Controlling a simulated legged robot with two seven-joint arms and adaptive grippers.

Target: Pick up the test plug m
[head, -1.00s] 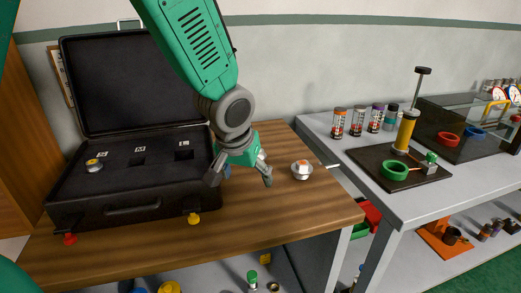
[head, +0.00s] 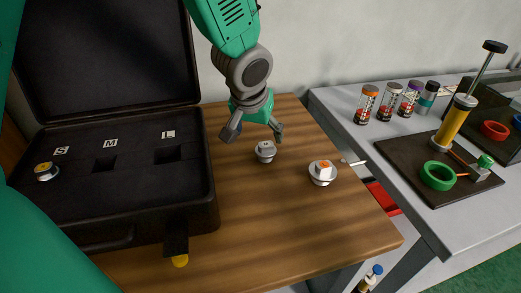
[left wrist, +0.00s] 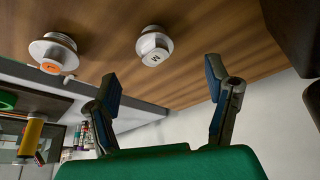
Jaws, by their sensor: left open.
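The test plug m (head: 265,152) is a small grey-white plug with a flanged base, standing on the wooden table right of the black case. In the left wrist view the plug (left wrist: 154,46) shows an M on its end face. My left gripper (head: 255,134) is open and empty, with its fingers pointing down near the plug in the head view. In the left wrist view the fingers (left wrist: 162,82) are spread, and the plug lies beyond their tips, not between them. My right gripper is not in view.
A larger plug with an orange-marked top (head: 322,172) stands to the right on the table. A grey bench (head: 400,170) with jars stands at right.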

